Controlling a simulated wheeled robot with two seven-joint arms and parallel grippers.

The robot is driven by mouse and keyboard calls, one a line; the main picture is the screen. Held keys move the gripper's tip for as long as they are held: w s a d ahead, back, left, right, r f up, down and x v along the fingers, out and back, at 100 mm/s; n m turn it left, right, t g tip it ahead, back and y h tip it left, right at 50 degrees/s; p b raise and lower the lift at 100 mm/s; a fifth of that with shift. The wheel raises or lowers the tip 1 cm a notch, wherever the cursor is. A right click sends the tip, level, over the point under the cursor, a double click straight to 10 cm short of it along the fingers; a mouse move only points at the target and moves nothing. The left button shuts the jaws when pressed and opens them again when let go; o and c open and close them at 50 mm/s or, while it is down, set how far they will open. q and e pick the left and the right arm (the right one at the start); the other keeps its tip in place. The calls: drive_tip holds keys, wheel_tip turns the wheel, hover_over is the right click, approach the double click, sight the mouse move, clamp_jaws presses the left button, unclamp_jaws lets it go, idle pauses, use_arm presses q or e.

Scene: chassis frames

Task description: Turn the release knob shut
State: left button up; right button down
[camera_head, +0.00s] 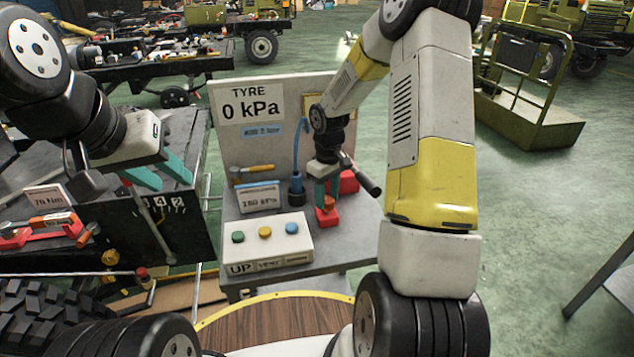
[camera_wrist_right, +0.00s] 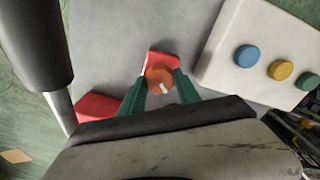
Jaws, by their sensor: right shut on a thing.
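The release knob (camera_head: 328,204) is orange-red and sits on a small red base (camera_head: 327,221) on the grey bench, right of the button box. In the right wrist view the round orange knob (camera_wrist_right: 159,77) has a white mark on its top, pointing toward the lower right. My right gripper (camera_head: 325,192) reaches down from above with its green fingers on either side of the knob, shut on it. The fingers also show in the right wrist view (camera_wrist_right: 159,86). My left gripper (camera_head: 160,178) is apart from the bench, over the dark cart at left, its green fingers spread and empty.
A white box (camera_head: 268,243) with green, yellow and blue buttons stands left of the knob. A panel sign (camera_head: 250,104) reads TYRE 0 kPa. A red block (camera_head: 349,182) and a dark-handled tool (camera_head: 368,180) are close behind my right gripper. A tyre (camera_head: 40,310) is at lower left.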

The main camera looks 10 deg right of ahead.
sight(327, 199)
drive_tip(key=shift+m, duration=0.3)
drive_tip(key=m, duration=0.4)
drive_tip(key=shift+m, duration=2.1)
drive_tip(key=c, duration=0.9)
unclamp_jaws()
drive_tip(key=shift+r, duration=0.1)
drive_tip(key=shift+r, duration=3.85)
